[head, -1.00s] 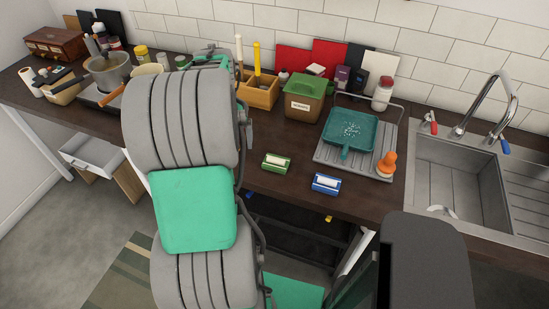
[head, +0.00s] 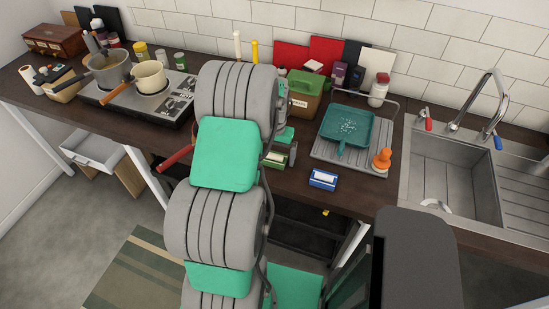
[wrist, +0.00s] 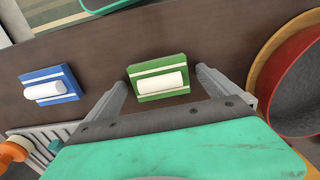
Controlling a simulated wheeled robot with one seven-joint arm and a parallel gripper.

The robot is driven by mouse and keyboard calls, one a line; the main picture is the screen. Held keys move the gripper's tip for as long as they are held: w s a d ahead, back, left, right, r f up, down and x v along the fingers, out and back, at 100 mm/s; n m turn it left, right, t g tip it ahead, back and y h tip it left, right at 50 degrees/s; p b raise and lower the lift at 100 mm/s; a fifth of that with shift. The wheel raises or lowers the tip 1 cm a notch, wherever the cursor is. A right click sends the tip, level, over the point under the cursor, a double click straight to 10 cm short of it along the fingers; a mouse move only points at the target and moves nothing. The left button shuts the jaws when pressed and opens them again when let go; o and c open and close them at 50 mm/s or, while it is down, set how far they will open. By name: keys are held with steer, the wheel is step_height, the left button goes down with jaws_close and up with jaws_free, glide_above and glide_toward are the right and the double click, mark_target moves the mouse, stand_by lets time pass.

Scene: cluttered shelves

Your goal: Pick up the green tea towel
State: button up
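The green tea towel (wrist: 157,73), a small folded-looking green block with white stripes and a white roll on top, lies on the dark counter. In the head view the towel (head: 273,160) shows near the front edge, partly hidden by my arm. My gripper (wrist: 163,77) is open above it. In the wrist view one finger is on each side of the towel, with gaps between. I cannot tell how far above it the fingertips are.
A similar blue one (head: 323,179) lies to the right, near a drying rack (head: 375,163) with a teal pan (head: 346,128) and an orange-topped brush (head: 381,160). A red pan (wrist: 295,75) is close on the wrist view's right. The sink (head: 440,170) is farther right.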

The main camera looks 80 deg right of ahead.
mark_target(284, 160)
steer(key=c, duration=1.3)
steer(key=shift+c, duration=0.2)
steer(key=shift+r+b, duration=0.45)
steer(key=shift+r, duration=0.15)
steer(key=s+r, duration=0.1)
steer(key=r, duration=0.1)
steer(key=s+r+b, duration=0.1)
steer(key=r, duration=0.1)
steer(key=s+a+r+b, duration=0.1)
steer(key=r, duration=0.1)
steer(key=shift+s, duration=0.25)
steer(key=s+a+r+b, duration=0.2)
steer(key=s+r, duration=0.3)
steer(key=s, duration=0.5)
steer(key=shift+a+r, duration=0.4)
steer(key=shift+a, duration=0.25)
steer(key=shift+w, duration=0.1)
